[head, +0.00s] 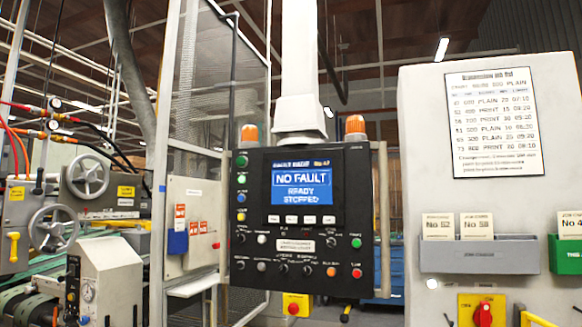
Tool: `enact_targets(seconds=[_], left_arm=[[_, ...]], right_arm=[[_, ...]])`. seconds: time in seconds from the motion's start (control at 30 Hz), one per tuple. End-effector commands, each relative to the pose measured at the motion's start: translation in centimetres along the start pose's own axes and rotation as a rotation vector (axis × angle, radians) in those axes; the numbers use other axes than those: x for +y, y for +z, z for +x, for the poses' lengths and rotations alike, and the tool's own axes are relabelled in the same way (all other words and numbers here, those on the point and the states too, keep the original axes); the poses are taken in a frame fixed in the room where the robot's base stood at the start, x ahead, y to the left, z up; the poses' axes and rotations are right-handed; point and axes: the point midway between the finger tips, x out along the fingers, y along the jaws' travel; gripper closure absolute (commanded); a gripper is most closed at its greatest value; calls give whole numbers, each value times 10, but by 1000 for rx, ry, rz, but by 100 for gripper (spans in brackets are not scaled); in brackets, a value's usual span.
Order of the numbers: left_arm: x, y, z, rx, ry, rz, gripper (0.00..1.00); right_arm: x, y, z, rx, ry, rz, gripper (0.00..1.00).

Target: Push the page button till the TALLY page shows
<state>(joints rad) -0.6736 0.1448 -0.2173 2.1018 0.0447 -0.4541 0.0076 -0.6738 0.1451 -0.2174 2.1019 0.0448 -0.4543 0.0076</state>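The black control panel (345,270) hangs from a white column in the middle of the head view. Its blue screen (301,185) reads "NO FAULT", "READY", "STOPPED"; the word TALLY does not show on it. A row of small pale buttons (300,219) sits just under the screen; their labels are too small to read. Coloured buttons run down the left side, and knobs and more buttons fill the lower part. I cannot tell which one is the page button. Neither of my grippers is in view.
Two orange beacons (355,124) top the panel. A grey cabinet (410,190) stands at right with a posted list (494,122), a grey card holder (478,254) and a red switch (482,313) on yellow. A machine with handwheels (88,177) stands at left, beside a mesh guard.

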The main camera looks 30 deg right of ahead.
Motion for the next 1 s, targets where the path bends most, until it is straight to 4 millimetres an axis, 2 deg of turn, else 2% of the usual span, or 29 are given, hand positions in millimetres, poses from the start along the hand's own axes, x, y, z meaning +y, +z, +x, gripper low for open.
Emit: enact_targets(seconds=[0.03, 0.13, 0.17, 1.0], left_arm=[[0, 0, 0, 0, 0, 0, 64], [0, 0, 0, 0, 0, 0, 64], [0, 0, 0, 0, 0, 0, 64], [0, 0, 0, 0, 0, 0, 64]], right_arm=[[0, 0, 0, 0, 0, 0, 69], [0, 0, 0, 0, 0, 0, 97], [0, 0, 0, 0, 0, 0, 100], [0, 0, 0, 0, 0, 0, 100]])
